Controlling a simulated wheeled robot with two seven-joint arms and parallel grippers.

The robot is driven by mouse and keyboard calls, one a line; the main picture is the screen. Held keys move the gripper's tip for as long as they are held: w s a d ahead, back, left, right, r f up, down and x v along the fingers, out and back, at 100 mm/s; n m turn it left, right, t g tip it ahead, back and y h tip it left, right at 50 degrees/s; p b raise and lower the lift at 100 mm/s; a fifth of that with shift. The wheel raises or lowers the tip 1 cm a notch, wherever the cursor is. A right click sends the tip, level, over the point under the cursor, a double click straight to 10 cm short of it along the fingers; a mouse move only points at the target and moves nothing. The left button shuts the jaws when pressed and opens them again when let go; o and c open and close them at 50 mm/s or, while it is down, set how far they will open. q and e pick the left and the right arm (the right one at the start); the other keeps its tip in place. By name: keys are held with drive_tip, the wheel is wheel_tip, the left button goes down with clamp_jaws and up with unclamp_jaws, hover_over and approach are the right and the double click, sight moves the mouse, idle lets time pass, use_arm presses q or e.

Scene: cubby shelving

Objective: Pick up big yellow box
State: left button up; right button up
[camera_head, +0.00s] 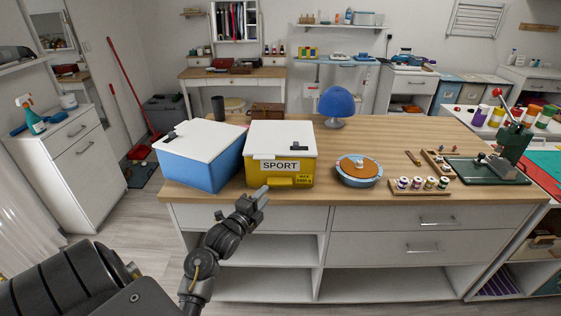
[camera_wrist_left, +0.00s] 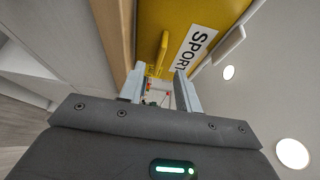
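The big yellow box (camera_head: 271,170) stands on the wooden counter near its front edge. It has a white lid, a SPORT label and a yellow handle on its front. My left gripper (camera_head: 262,192) is in front of the box's lower front, near the handle. In the left wrist view the yellow box (camera_wrist_left: 205,15) fills the top, and its handle (camera_wrist_left: 162,50) lies just beyond the fingertips. The left gripper (camera_wrist_left: 160,85) is open, with a clear gap between its fingers and nothing in it. My right gripper is not in view.
A blue box with a white lid (camera_head: 200,165) stands close on the left of the yellow box. A round blue tin (camera_head: 359,180) is on the right, and a blue lamp (camera_head: 336,102) is behind. The wooden counter (camera_head: 410,130) has drawers and open shelves below.

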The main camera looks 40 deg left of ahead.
sight(272, 184)
use_arm(q)
drive_tip(key=shift+w+a, duration=0.15)
drive_tip(key=shift+w, duration=0.75)
drive_tip(key=w+p, duration=0.1)
drive_tip(key=w, duration=0.1)
drive_tip(key=w+a+p, duration=0.1)
drive_tip(key=w, duration=0.1)
drive_tip(key=shift+w+a+r, duration=0.1)
drive_tip(key=shift+w, duration=0.3)
drive_tip(key=shift+c, duration=0.4)
clamp_jaws()
